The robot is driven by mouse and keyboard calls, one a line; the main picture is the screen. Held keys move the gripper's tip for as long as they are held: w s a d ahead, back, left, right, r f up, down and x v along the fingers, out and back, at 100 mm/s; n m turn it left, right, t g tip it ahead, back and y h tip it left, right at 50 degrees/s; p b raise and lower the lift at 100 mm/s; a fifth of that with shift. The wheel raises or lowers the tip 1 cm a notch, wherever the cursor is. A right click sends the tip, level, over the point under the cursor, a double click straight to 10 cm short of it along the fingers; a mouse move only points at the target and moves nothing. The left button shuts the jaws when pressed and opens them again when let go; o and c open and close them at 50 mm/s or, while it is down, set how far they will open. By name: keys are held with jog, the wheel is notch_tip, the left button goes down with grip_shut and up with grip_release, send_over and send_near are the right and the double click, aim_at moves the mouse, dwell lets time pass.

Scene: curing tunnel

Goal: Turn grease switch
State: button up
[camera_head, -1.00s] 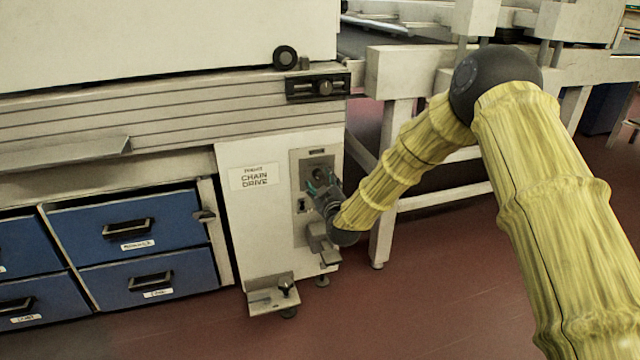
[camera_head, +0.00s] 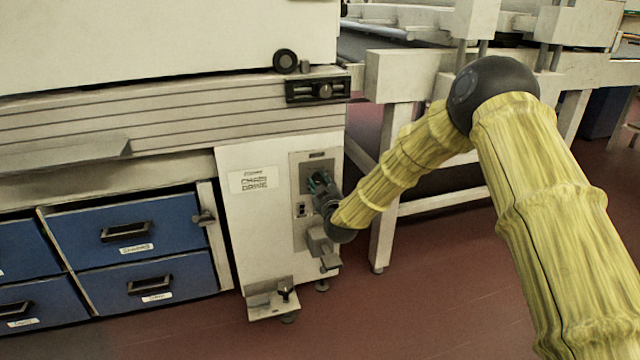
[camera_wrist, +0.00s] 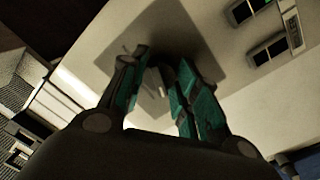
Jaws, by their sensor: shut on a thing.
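The grease switch is on the dark square plate (camera_head: 308,170) of the grey panel (camera_head: 312,158), on the front of the white cabinet. My gripper (camera_head: 319,183) reaches it from the right, with its fingers against the plate area. In the wrist view my gripper (camera_wrist: 162,66) has its two teal-padded fingers closed around a small knob at the pale panel. The fingers hide most of the knob, so its angle cannot be told.
A small black switch (camera_head: 301,210) and a grey box (camera_head: 319,240) sit below the plate. Blue drawers (camera_head: 128,230) are at the left. A white frame leg (camera_head: 384,190) stands to the right. The red floor (camera_head: 430,290) is clear.

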jog(key=shift+r+m+p, duration=0.1)
jog(key=shift+m+p, duration=0.2)
jog(key=shift+p, duration=0.1)
jog(key=shift+m+p, duration=0.9)
jog(key=shift+m, duration=0.1)
jog(key=m+p, duration=0.2)
jog(key=m, duration=0.1)
jog(key=m+p, duration=0.2)
jog(key=m, duration=0.1)
jog(key=shift+d+m+g, duration=0.1)
jog(key=shift+m+g, duration=0.2)
jog(key=shift+m, duration=0.1)
jog(key=m, duration=0.4)
jog(key=shift+y+p, duration=0.3)
jog(key=shift+p, duration=0.05)
jog(key=m, duration=0.3)
jog(key=shift+m, duration=0.4)
jog(key=m+b, duration=0.2)
jog(key=m, duration=0.2)
jog(key=m+y+b, duration=0.1)
jog(key=m+b, duration=0.1)
jog(key=m, duration=0.2)
jog(key=shift+d+g, duration=0.1)
jog(key=shift+g, duration=0.2)
jog(key=shift+m, duration=0.4)
